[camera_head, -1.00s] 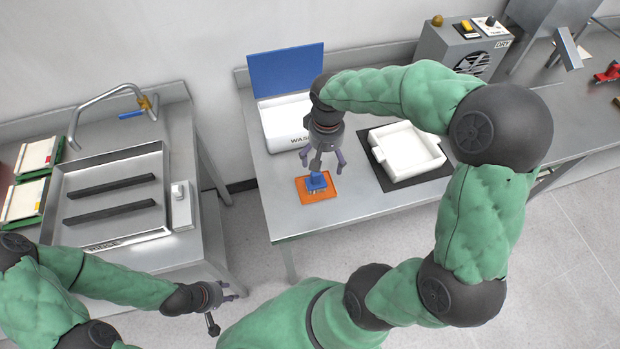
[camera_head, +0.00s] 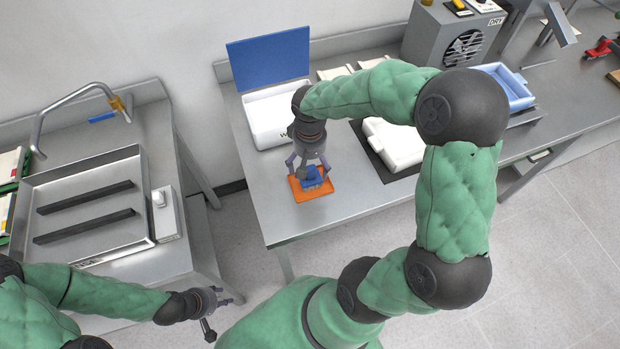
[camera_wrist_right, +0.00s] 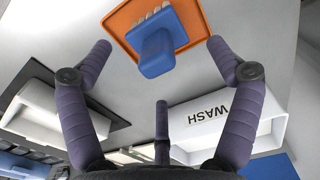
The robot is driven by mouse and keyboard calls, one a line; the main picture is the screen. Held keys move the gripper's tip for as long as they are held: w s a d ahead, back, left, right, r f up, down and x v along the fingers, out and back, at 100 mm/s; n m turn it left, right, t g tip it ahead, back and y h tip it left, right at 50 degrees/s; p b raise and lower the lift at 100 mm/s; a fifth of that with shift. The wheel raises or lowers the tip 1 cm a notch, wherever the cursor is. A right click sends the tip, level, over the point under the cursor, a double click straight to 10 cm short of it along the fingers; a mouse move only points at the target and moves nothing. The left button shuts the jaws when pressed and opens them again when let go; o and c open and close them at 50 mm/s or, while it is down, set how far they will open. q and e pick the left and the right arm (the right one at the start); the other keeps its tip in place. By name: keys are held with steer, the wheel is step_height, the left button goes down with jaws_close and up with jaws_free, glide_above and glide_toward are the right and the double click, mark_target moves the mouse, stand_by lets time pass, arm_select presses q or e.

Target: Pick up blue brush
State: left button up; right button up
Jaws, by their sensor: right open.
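The blue brush (camera_head: 311,178) rests on an orange mat (camera_head: 326,188) on the metal table. In the right wrist view the brush (camera_wrist_right: 152,52) shows its blue handle and pale bristles over the orange mat (camera_wrist_right: 122,20). My right gripper (camera_head: 308,168) is just above the brush in the head view. In the wrist view my right gripper (camera_wrist_right: 158,48) is open, its fingers apart on either side of the brush and not touching it. My left gripper (camera_head: 222,298) is low at the left, away from the brush, with its fingers apart and nothing visible between them.
A white WASH bin (camera_head: 262,125) with a raised blue lid (camera_head: 268,60) stands behind the mat. A metal tray (camera_head: 85,235) with black bars is on the left table.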

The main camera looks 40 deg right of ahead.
mark_target(310, 175)
steer(key=shift+s+f, duration=0.15)
steer(key=shift+f, duration=0.45)
step_height(310, 175, down, 4)
steer(key=shift+s+a+f+b, duration=0.1)
steer(key=shift+b, duration=0.85)
steer(key=c, duration=1.4)
